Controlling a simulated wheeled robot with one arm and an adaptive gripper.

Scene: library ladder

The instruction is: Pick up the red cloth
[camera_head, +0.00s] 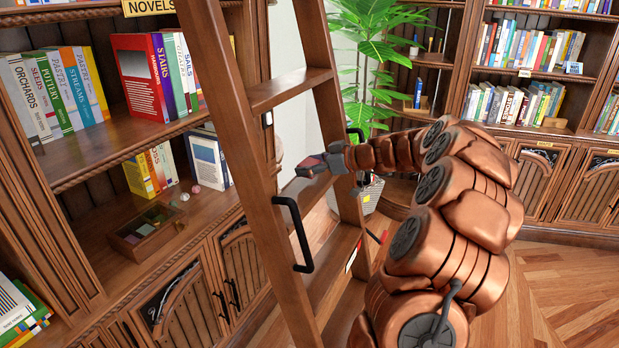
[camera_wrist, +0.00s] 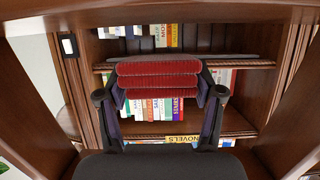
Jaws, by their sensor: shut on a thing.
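The red cloth (camera_wrist: 158,82) shows in the wrist view as a thick, folded, ribbed bundle. It sits between the two fingers of my gripper (camera_wrist: 160,95), which is shut on it. The cloth hides part of the books behind it. In the head view my gripper (camera_head: 328,163) is at the end of my outstretched arm, by the ladder's right rail. The cloth (camera_head: 310,167) shows there only as a small dark reddish patch at the fingertips, held in the air between the ladder rails.
The wooden ladder (camera_head: 290,90) stands close around my gripper, with a black handle (camera_head: 296,235) on its left rail. A bookshelf (camera_head: 120,150) with books and a small wooden box (camera_head: 145,228) lies left. A green plant (camera_head: 370,60) stands behind. Floor (camera_head: 565,290) is clear at right.

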